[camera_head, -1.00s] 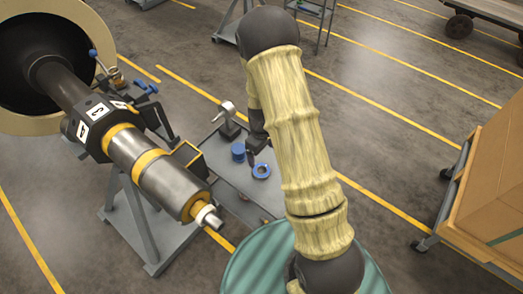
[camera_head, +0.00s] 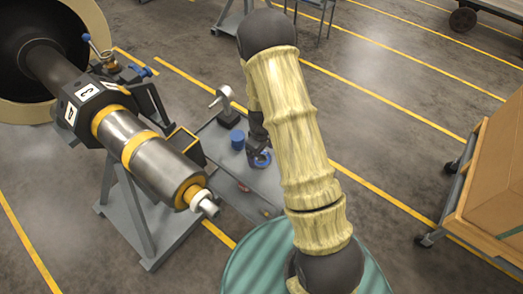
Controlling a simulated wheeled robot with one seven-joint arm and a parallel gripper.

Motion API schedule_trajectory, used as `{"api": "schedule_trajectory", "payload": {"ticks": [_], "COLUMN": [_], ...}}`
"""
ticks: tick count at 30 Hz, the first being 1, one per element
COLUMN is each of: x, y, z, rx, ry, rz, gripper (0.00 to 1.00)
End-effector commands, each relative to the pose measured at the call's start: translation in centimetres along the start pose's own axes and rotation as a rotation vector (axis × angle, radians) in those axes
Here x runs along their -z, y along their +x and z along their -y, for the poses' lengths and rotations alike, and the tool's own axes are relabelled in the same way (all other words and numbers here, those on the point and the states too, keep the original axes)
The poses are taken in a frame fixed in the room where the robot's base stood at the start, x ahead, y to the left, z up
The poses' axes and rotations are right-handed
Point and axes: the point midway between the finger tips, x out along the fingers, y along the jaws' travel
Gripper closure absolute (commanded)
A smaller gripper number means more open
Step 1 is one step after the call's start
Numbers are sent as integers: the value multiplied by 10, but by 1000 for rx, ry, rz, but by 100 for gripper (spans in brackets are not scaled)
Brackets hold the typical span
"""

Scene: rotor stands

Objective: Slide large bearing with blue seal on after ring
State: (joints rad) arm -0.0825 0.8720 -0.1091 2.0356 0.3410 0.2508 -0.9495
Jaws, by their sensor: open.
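The rotor shaft (camera_head: 152,165) lies slanted on its stand, a steel cylinder with yellow rings (camera_head: 138,148) and a narrow steel tip (camera_head: 204,202) pointing to the lower right. A blue-sealed ring-shaped bearing (camera_head: 263,160) lies on the grey work table beside the shaft. My gripper (camera_head: 257,151) is open and points down right at this bearing, partly covering it. I cannot tell whether the fingers touch it. The shaft end carries no blue-sealed bearing that I can see. Which ring is the after ring is not clear.
A blue cylinder (camera_head: 237,139) and a small upright gauge-like tool (camera_head: 225,101) stand on the grey table (camera_head: 218,145), left of my gripper. A large cardboard box (camera_head: 495,185) on a cart stands at the right. Open floor lies between it and my arm.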

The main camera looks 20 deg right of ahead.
Motion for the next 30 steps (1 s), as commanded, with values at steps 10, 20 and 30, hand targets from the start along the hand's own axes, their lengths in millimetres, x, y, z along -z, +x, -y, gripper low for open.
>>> {"api": "schedule_trajectory", "payload": {"ticks": [10, 20, 30], "x": [0, 0, 5], "y": [20, 20, 16], "z": [0, -1, -4], "rx": [0, 0, -2], "ry": [2, 3, 69], "rz": [0, 0, -2], "gripper": [14, 41, 55]}}
